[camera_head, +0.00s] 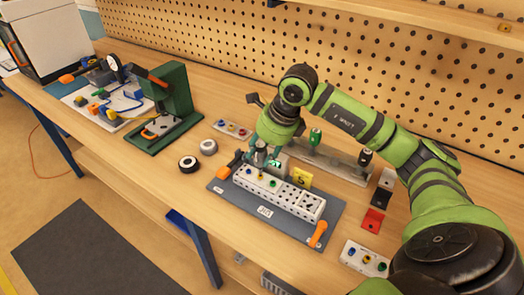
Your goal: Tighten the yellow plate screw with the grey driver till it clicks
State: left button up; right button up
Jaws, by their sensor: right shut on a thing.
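My right gripper (264,142) points down over the left end of a white perforated plate (292,198) and is shut on the grey driver (260,158). The driver stands roughly upright, mostly hidden by the fingers. Its lower end is at or just above the row of coloured screws on the plate. The yellow plate screw (262,176) is in that row, directly below the driver. I cannot tell whether the tip touches it. My left gripper is not in view.
The plate lies on a dark mat (266,222) with orange clamps (319,233). Behind it are a small box with a green display (274,163) and a yellow card (302,179). A green press (170,95) stands left. The front left bench is clear.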

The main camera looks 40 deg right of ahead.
jog(key=shift+f+b, duration=0.55)
jog(key=shift+b, duration=0.85)
dwell(2.4)
jog(key=o, duration=1.6)
jog(key=shift+o, duration=0.2)
